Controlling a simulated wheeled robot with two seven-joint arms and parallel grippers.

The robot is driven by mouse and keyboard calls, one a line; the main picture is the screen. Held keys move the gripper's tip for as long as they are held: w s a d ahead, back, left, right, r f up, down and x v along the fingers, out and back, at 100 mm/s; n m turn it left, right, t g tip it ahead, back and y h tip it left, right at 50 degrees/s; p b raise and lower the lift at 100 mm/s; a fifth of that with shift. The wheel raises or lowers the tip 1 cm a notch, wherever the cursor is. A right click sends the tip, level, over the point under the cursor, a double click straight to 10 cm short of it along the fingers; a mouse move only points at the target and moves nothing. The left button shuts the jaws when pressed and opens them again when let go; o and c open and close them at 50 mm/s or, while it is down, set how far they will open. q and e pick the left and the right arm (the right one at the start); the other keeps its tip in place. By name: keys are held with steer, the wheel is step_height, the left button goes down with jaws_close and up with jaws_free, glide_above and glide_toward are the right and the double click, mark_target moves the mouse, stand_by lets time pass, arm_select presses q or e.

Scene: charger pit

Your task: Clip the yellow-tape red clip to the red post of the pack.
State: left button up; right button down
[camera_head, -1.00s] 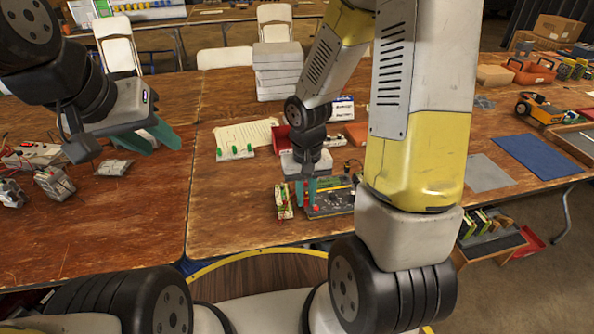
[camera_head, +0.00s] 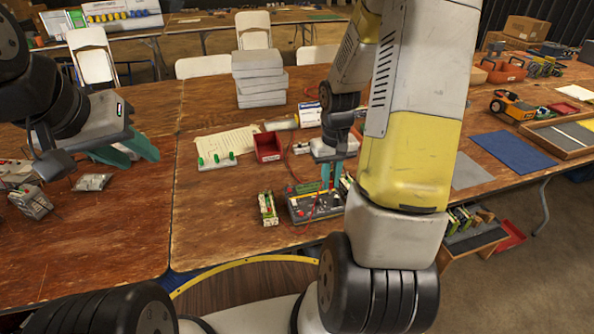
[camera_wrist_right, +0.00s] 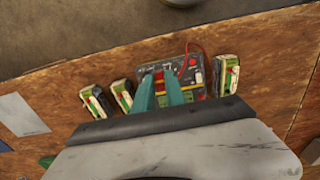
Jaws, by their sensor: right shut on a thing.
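My right gripper (camera_head: 331,185) points down over a dark charger board (camera_head: 300,212), its teal fingers close together. In the right wrist view the fingers (camera_wrist_right: 161,88) reach over the board (camera_wrist_right: 186,95). A bit of yellow and red shows between them; I take it as the yellow-tape red clip, mostly hidden. A green-and-white pack (camera_head: 267,208) stands left of the board, apart from the gripper. It also shows in the right wrist view (camera_wrist_right: 228,75). Its red post is too small to tell. My left gripper (camera_head: 130,152) is raised over the left table, its teal fingers parted, seemingly empty.
More packs (camera_wrist_right: 95,100) stand on the board's other side, largely hidden by my right arm in the head view. A red cable (camera_wrist_right: 200,48) loops off the board. A red bin (camera_head: 267,147), paper (camera_head: 228,143) and a grey stack (camera_head: 260,80) stand behind.

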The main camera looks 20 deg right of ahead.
steer(key=w+d, duration=0.3)
steer(key=d, duration=0.8)
steer(key=w+d, duration=0.4)
steer(key=d, duration=0.7)
steer(key=shift+d, duration=0.3)
steer(key=shift+w+f, duration=0.1)
steer(key=shift+f, duration=0.05)
steer(key=shift+f, duration=3.4)
steer(key=shift+f, duration=0.15)
steer(key=c, duration=1.3)
jaws_free()
steer(key=shift+o, duration=1)
